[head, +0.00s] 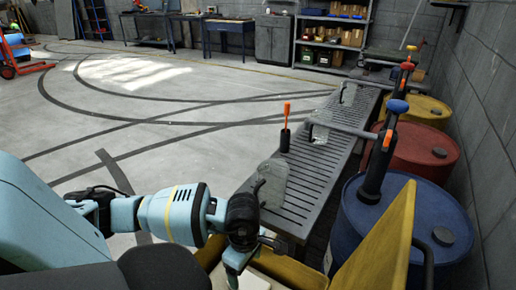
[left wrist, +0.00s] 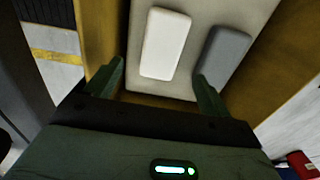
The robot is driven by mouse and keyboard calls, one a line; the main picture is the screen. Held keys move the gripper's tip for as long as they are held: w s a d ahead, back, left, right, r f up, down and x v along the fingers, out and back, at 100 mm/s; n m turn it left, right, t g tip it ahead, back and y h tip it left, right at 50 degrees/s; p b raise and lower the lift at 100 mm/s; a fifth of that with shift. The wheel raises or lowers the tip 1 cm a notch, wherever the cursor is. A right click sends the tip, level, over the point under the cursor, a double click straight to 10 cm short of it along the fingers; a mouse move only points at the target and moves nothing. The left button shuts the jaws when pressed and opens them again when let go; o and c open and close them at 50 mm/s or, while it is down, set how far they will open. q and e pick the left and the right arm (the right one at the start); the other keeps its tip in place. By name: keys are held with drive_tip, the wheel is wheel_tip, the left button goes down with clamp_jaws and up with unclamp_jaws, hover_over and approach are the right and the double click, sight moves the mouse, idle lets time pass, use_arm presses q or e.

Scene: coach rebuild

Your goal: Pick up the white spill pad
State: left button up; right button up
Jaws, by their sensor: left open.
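The white spill pad (left wrist: 165,44), a pale rounded block, lies on the beige floor of a yellow-walled box (left wrist: 272,62) in the left wrist view. A grey pad (left wrist: 226,58) lies to its right with a narrow gap between. My left gripper (left wrist: 160,74) is open, its two fingers apart, with the white pad's near end showing between the fingertips. I cannot tell its height above the pad. In the head view my left gripper (head: 237,262) points down into the yellow box (head: 388,238) at the bottom. My right gripper is not in view.
A slatted metal bench (head: 325,150) runs away beyond the box, carrying clear panels and an orange-handled tool (head: 285,128). A blue drum (head: 405,215), a red drum (head: 425,150) and a yellow drum (head: 428,110) stand along the right wall. The floor at left is open.

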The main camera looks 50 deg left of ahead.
sight(245, 281)
use_arm(q)
drive_tip(key=shift+s+f, duration=0.15)
drive_tip(key=shift+f, duration=0.1)
drive_tip(key=shift+a+f+b, duration=0.2)
drive_tip(key=shift+f+b, duration=0.1)
drive_tip(key=shift+f, duration=3.35)
drive_tip(key=shift+c, duration=0.4)
drive_tip(key=c, duration=1)
